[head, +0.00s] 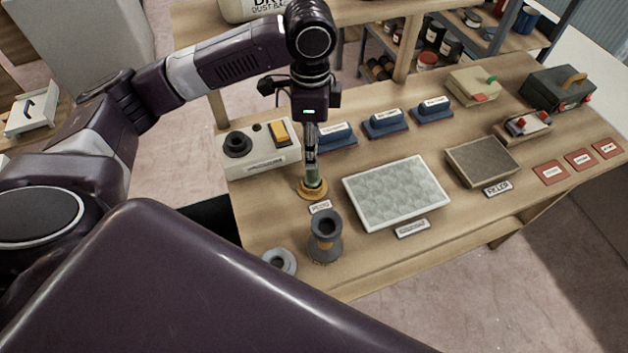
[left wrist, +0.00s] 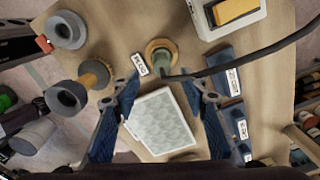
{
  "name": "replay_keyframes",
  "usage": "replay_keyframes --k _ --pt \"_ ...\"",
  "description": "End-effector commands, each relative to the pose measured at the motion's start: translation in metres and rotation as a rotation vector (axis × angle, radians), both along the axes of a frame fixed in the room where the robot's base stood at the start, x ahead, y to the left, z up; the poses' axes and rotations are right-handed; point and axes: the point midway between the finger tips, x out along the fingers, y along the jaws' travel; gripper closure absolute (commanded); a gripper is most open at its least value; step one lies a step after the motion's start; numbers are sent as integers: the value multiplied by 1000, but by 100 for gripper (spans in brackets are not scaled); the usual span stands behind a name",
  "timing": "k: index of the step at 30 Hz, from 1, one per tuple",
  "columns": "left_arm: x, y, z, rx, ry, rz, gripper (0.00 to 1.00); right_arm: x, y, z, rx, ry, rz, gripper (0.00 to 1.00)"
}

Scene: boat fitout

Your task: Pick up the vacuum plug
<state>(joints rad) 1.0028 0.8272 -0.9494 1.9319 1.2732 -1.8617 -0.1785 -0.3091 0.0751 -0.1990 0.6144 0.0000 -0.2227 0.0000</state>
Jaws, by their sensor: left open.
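A small green-grey cylinder (head: 314,184) stands upright in a tan ring holder (head: 313,194) on the bench, beside a small label. It may be the vacuum plug, but I cannot read the label surely. It also shows in the left wrist view (left wrist: 163,54), ahead of the fingers. A dark grey flared piece with an orange band (head: 325,245) stands nearer the bench front, and a grey ring-shaped piece (head: 279,262) sits to its left. My left gripper (head: 311,158) points down above the green-grey cylinder. Its fingers (left wrist: 163,88) are apart with nothing gripped. My right gripper is not in view.
A white box (head: 262,160) with a black socket and yellow switch stands behind left. A pale textured panel (head: 397,192) lies to the right, with blue blocks (head: 385,124) behind it. A black cable (left wrist: 250,58) crosses the left wrist view.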

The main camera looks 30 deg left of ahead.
Motion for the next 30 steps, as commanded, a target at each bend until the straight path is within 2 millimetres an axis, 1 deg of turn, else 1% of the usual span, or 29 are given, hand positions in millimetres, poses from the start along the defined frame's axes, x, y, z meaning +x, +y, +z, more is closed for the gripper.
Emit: replay_keyframes --k 1,4,9,14,17,19,21,24,30 --pt "0 0 -10 0 0 0 60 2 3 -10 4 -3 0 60" --pt "0 0 -15 0 1 0 60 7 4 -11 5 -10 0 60" --pt "0 0 -31 0 4 0 60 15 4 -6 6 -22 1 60" --pt "0 0 -48 0 4 1 60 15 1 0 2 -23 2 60" --pt "1 0 -64 1 4 1 60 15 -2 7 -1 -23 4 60" --pt "2 0 -75 0 4 0 60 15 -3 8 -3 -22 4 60" --pt "2 0 -83 1 2 0 60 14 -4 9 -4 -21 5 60" --pt "2 0 -88 0 0 -1 60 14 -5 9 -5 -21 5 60" --pt "2 0 -89 0 -1 -1 60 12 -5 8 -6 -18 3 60"
